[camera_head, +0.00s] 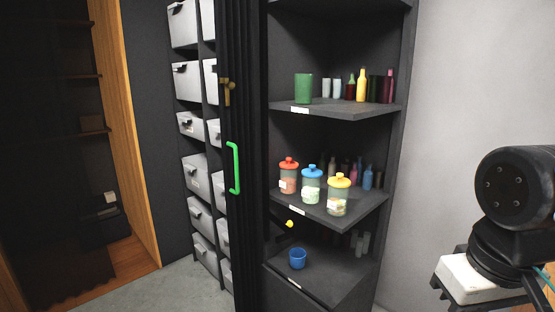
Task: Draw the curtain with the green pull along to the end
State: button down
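The green pull (236,168) is an upright, bracket-shaped handle. It sits on the front edge of a dark, pleated curtain (250,130), near the middle of the view. The curtain shows as a narrow, upright, folded band between the white drawers and the open corner shelves. A small brass-coloured fitting (227,91) is on the curtain's front edge above the pull. My gripper is not in view, and nothing is seen touching the pull.
Open corner shelves (345,108) right of the curtain hold bottles, a green cup (303,88), several lidded jars (312,185) and a blue cup (297,259). White drawers (195,172) stand left of it. A wooden-edged opening (118,120) is further left. Grey floor (175,285) in front is clear.

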aim_at(217, 5)
jog(key=z, duration=0.1)
jog(key=i, duration=0.9)
jog(key=u, duration=0.3)
